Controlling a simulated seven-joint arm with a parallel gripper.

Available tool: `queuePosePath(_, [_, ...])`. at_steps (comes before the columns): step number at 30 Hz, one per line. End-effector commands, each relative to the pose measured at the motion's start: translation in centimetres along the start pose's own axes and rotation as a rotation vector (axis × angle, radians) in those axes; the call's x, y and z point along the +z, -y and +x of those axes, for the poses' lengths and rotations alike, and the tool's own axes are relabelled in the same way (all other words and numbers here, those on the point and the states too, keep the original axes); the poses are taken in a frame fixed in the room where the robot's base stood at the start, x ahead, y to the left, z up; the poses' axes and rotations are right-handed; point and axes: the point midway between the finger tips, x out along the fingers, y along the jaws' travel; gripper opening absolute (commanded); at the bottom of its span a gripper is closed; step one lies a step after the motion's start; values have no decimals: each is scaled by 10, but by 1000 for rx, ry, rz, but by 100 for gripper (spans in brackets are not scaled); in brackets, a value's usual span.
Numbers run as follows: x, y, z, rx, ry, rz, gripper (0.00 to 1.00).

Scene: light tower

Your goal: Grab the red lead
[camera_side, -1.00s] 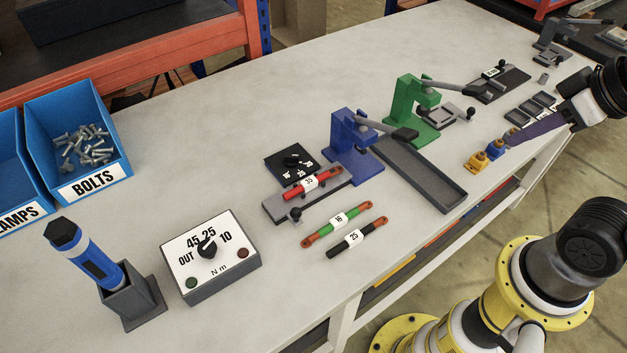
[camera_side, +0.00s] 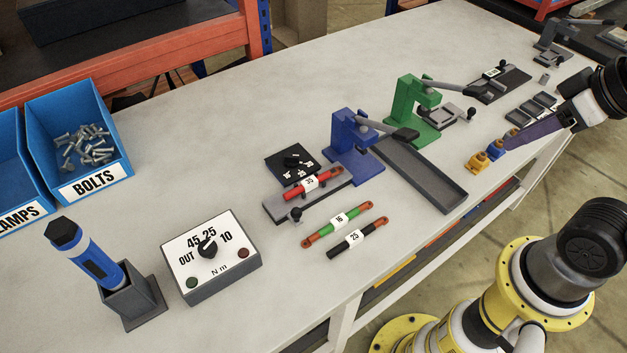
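The red lead (camera_side: 295,193) has a white number label around its middle and a reddish-brown lug at its right end. It lies on a long grey fixture (camera_side: 263,209) left of the blue press (camera_side: 352,152). A green lead (camera_side: 325,231) and a black lead (camera_side: 372,231), each with a white label, lie on the bench in front of it. My gripper (camera_side: 508,143) is at the right, well apart from the red lead, close to small yellow, blue and orange pieces (camera_side: 476,161). Its fingers are seen edge-on, and their opening is unclear.
A black square plate (camera_side: 275,157) is behind the red lead. A green press (camera_side: 408,105) and a grey tray (camera_side: 440,197) stand to the right. A torque box (camera_side: 225,275), a blue tool (camera_side: 90,262) in a holder and a bolts bin (camera_side: 60,110) are left. The bench's centre-left is clear.

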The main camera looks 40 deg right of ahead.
Motion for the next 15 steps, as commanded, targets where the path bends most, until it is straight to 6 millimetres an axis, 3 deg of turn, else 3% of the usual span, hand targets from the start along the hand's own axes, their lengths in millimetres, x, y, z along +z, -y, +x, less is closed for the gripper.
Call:
queuePosePath(1, [0, 0, 0, 0, 0, 0, 47])
queuePosePath(3, [0, 0, 0, 0, 0, 0, 59])
queuePosePath(15, [1, 0, 0, 0, 4, -51, 60])
